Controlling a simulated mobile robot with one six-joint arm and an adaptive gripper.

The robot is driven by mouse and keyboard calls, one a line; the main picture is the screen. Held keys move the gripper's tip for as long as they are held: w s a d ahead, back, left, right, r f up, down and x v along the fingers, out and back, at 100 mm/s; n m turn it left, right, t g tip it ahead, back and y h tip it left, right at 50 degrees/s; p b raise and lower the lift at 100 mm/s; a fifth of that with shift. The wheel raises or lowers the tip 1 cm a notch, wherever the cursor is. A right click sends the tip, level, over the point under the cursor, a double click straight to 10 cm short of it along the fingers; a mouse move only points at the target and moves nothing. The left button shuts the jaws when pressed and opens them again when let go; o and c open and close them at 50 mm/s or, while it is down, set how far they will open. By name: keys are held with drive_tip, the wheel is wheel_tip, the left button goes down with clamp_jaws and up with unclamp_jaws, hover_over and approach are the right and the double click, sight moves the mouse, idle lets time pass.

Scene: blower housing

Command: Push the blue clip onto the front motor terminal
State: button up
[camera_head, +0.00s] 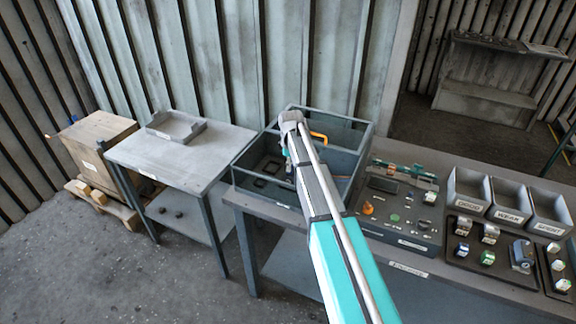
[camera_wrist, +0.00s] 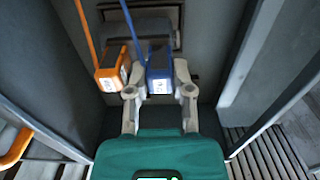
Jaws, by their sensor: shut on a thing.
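In the wrist view my gripper (camera_wrist: 160,72) is shut on the blue clip (camera_wrist: 159,60), a block with a white label and a blue cable rising from it. An orange clip (camera_wrist: 110,72) with an orange cable stands just left of it, partly behind the left finger. A dark grey block (camera_wrist: 150,32) lies beyond both clips. I cannot make out the front motor terminal, or whether the blue clip touches it. In the head view my gripper is inside the open grey housing (camera_head: 350,120), mostly hidden by my arm.
The housing's walls (camera_wrist: 250,55) rise close on both sides. An orange curved bar (camera_head: 319,136) shows inside it. The workbench (camera_head: 408,268) carries a parts tray (camera_head: 400,232) and labelled bins (camera_head: 508,200) to the right. A side table (camera_head: 185,155) with a shallow tray stands left.

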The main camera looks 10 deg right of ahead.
drive_tip(key=shift+f, duration=0.25)
drive_tip(key=o, duration=1)
drive_tip(key=shift+c, duration=0.2)
drive_tip(key=shift+r, duration=0.15)
